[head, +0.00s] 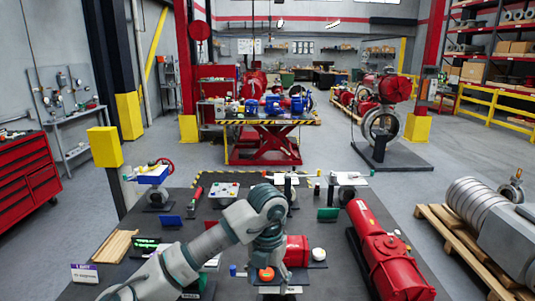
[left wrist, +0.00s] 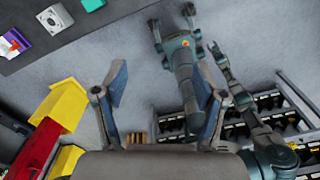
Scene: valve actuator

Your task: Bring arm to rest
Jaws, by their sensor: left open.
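My left arm comes in from the lower left of the head view and bends at a grey-teal joint. Its wrist end and left gripper (head: 272,262) hang down over the dark table, in front of a red cylinder part (head: 297,250). The fingers are hard to make out there. In the left wrist view the left gripper (left wrist: 160,82) shows two blue-grey fingers spread wide, with nothing between them. Beyond them lie grey floor and grey-teal links of my own body.
The dark table (head: 120,262) holds a large red actuator (head: 385,250), a wooden block (head: 118,245) and a white button panel (head: 224,190). A pallet with a grey machine (head: 490,215) stands right. In the wrist view, black bins (left wrist: 285,120) lie right and a yellow piece (left wrist: 62,103) left.

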